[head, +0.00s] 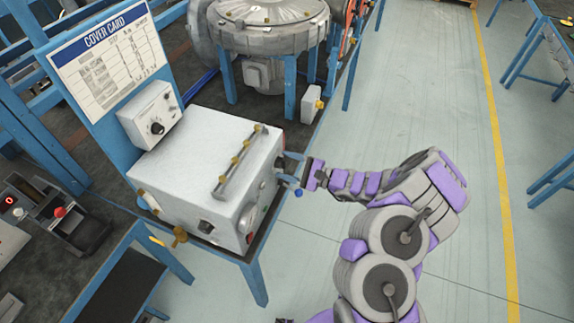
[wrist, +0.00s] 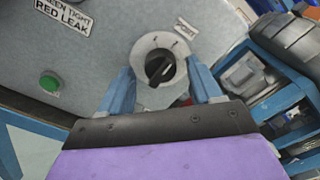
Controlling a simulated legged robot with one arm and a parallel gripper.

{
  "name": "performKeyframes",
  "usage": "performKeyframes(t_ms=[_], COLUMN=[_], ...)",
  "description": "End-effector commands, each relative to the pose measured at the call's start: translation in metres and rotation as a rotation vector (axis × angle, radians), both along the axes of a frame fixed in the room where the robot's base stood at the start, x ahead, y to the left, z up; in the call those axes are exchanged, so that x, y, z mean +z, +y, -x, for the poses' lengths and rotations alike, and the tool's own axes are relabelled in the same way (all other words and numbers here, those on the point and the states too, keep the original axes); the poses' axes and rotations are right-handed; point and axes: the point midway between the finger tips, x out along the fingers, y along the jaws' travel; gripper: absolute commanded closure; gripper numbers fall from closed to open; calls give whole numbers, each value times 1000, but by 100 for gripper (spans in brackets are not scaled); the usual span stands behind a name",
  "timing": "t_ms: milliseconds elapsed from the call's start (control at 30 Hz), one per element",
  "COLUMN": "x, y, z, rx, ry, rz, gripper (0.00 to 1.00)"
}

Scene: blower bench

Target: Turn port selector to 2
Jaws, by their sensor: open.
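The port selector (wrist: 160,68) shows in the wrist view as a black knob on a pale round dial, on the grey face of a box. Its knob sits tilted, with its upper end toward the upper right. Small marks on the dial are too blurred to read surely. A small label that seems to read PORT (wrist: 185,28) is beside it. My gripper (wrist: 164,88) is open, with one blue finger on each side of the dial; I cannot tell whether they touch the knob. In the head view my gripper (head: 289,169) is at the right side of the white box (head: 195,150).
A green button (wrist: 50,83) and a RED LEAK label (wrist: 62,14) are on the same face. A control box with a black knob (head: 152,115) stands behind the white box. A blower housing (head: 270,30) is at the back.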

Motion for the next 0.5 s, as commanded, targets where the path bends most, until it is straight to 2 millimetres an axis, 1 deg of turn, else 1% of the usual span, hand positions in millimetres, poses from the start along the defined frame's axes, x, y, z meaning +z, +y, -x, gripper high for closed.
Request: performKeyframes(t_ms=[167, 500], x=[1, 1], y=[-25, -97], z=[8, 33], rx=[-6, -6], ry=[1, 0], rz=[1, 3], gripper=[36, 36])
